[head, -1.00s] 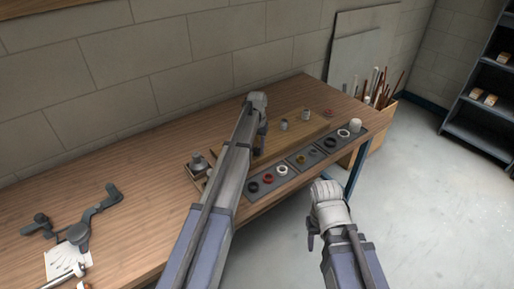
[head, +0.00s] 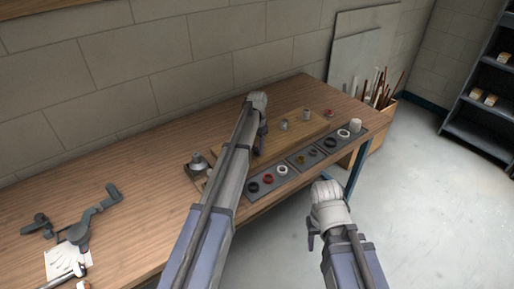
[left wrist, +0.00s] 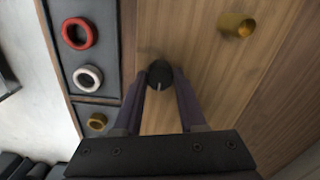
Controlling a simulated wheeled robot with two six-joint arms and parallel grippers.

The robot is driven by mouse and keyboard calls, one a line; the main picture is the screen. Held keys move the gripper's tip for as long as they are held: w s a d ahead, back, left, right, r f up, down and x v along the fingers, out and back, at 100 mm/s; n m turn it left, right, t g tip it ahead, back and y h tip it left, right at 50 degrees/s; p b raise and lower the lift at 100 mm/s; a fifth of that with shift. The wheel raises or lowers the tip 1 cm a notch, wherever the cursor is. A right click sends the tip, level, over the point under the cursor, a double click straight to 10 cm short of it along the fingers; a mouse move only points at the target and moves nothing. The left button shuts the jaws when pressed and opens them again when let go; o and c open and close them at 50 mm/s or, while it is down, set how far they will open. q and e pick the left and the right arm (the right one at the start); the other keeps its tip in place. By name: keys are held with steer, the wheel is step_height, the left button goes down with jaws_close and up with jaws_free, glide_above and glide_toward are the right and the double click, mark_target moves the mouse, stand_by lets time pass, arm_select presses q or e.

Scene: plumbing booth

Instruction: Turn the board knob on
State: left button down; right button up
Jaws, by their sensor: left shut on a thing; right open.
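The board knob (left wrist: 160,74) is a dark round knob with a pale pointer line, on the wooden board (left wrist: 205,85) in the left wrist view. My left gripper (left wrist: 161,85) is shut on the knob, one finger on each side of it. In the head view the left gripper (head: 261,142) is over the wooden board (head: 300,126), and my own arm hides the knob. My right gripper (head: 318,232) is open and empty, in front of the table's edge.
A grey tray (head: 292,168) with rings and fittings lies along the table's front edge. Metal fittings (head: 284,125) stand on the board. A brass fitting (left wrist: 236,25) is near the knob. A grey valve-like tool (head: 78,233) lies at left.

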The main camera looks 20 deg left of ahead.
mark_target(257, 149)
arm_select(q)
steer(key=shift+c, duration=2.4)
jaws_free()
steer(key=shift+r, duration=0.15)
step_height(257, 149, up, 8)
steer(key=p, duration=0.8)
steer(key=shift+f, duration=0.2)
